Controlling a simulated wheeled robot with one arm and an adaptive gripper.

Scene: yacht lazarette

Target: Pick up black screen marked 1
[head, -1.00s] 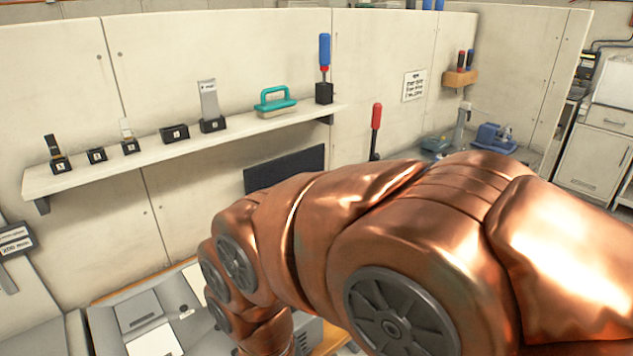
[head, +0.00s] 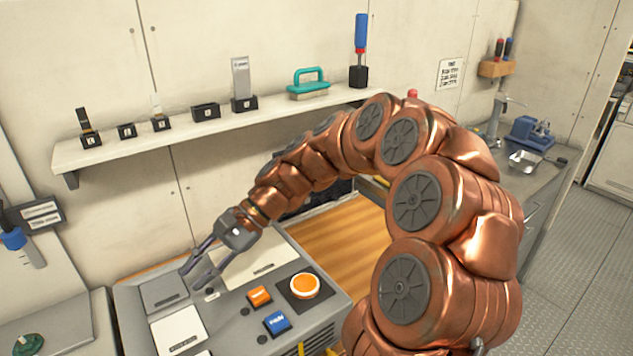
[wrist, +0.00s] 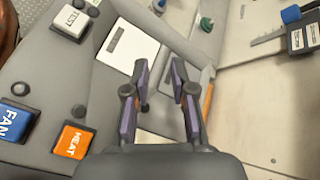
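A dark panel (head: 335,187) stands low against the wall under the shelf in the head view. It is mostly hidden behind my arm, and no mark can be read on it. Several small black blocks with pale labels stand on the shelf, one of them a block (head: 206,112) near its middle; their numbers are too small to be sure of. My gripper (head: 191,277) is over the grey console, left of and nearer than the dark panel. In the wrist view my gripper (wrist: 160,68) has its fingers apart with nothing between them.
The wall shelf (head: 130,147) also holds a teal-handled tool (head: 308,83). A metal counter (head: 520,180) stands at the right.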

